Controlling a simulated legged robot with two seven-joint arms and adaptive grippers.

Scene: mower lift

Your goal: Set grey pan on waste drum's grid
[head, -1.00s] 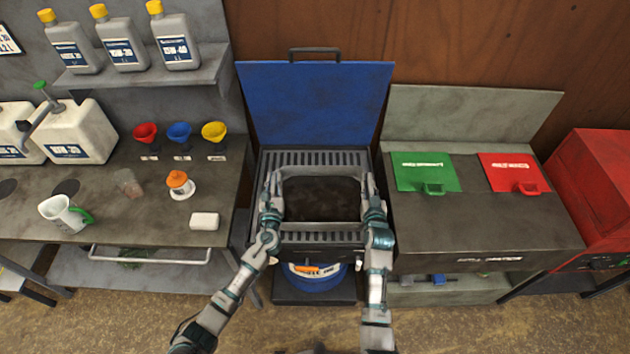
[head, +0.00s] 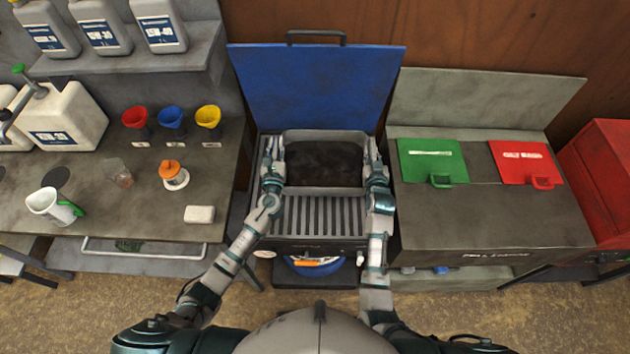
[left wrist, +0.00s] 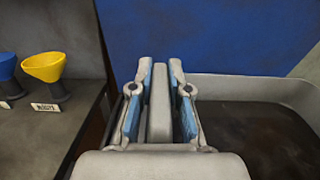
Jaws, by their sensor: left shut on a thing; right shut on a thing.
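The grey pan (head: 323,137), with dark contents, is over the back part of the waste drum's slatted grid (head: 318,215). I cannot tell whether its underside touches the grid. My left gripper (head: 272,165) is shut on the pan's left side, and my right gripper (head: 376,167) is shut on its right side. In the left wrist view my left gripper's fingers (left wrist: 160,105) close around a grey handle bar at the pan's edge, and the pan (left wrist: 245,88) extends to the right. The drum's blue lid (head: 315,85) stands open behind. The pan hides the grid's rear.
On the right is a grey cabinet (head: 490,215) with green (head: 432,160) and red (head: 525,162) flaps. The grid's front half is bare.

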